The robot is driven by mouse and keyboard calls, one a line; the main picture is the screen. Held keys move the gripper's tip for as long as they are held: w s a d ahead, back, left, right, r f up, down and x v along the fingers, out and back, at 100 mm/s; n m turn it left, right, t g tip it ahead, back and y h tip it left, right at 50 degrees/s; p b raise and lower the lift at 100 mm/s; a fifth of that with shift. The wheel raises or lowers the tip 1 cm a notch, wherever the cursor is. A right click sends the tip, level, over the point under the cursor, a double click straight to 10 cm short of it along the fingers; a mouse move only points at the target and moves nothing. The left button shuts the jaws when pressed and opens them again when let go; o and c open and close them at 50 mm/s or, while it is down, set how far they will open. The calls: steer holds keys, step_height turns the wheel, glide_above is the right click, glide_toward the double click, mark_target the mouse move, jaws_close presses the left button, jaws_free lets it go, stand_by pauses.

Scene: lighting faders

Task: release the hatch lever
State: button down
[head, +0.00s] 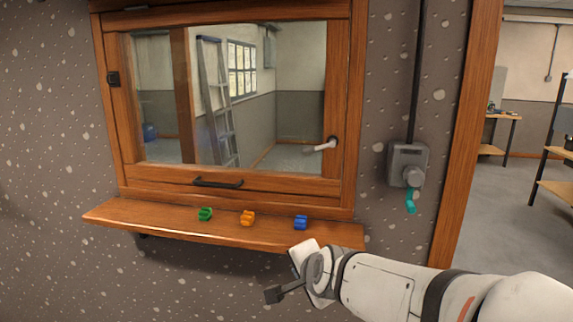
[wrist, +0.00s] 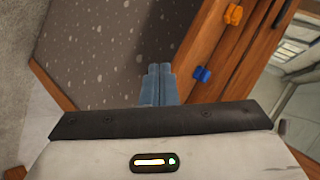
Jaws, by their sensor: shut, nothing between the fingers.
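The wooden hatch (head: 222,182) has a glazed window and is closed in its frame. A pale lever handle (head: 322,146) sits on its right side and sticks out to the left, nearly level. A black pull handle (head: 217,183) is on the bottom rail. In the wrist view, my gripper (wrist: 157,84) is shut and empty, its two blue-grey fingers side by side. In the head view, the end of my arm is below the right part of the sill, apart from the lever. The lever is not clearly seen in the wrist view.
Green (head: 205,214), orange (head: 248,217) and blue (head: 300,222) faders sit on the wooden sill (head: 150,222). A grey box (head: 405,160) with a teal lever (head: 411,201) is on the wall right of the hatch. A wooden post (head: 470,130) edges an opening further right.

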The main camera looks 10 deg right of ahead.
mark_target(319, 147)
steer(key=w+d+r+m+t+h+p, duration=0.2)
steer(key=w+r+m+t+h, duration=0.1)
steer(key=w+r+m, duration=0.5)
steer(key=w+d+r+m+t+h+p, duration=0.3)
steer(key=w+r+m, duration=0.5)
steer(key=w+m, duration=0.5)
steer(key=shift+m+t+h+p, duration=0.3)
steer(key=shift+m+t+h, duration=0.4)
steer(key=shift+m+t, duration=0.1)
steer(key=shift+s+f, duration=0.1)
